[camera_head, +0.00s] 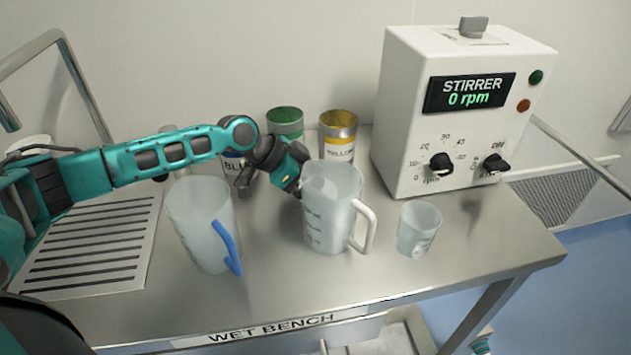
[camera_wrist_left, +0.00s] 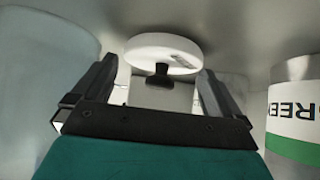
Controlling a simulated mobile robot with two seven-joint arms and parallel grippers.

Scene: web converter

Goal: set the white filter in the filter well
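My left gripper (camera_head: 291,180) is over the bench beside the pitcher with the white handle (camera_head: 362,228). In the left wrist view its two fingers are spread apart (camera_wrist_left: 155,95). A white disc with a short black stem (camera_wrist_left: 162,50) shows beyond and between the fingers; no finger visibly touches it. It may be the white filter, but I cannot be sure. I cannot pick out this disc in the head view, where the arm and pitcher crowd that spot. I cannot identify the filter well in either view. My right gripper is not in view.
A blue-handled pitcher (camera_head: 195,225) and a small clear cup (camera_head: 419,228) stand on the wet bench (camera_head: 450,265). Green (camera_head: 286,118) and yellow (camera_head: 338,143) cans are behind; a blue-labelled one is partly hidden. The stirrer (camera_head: 405,115) reads 0 rpm. The bench's front right is clear.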

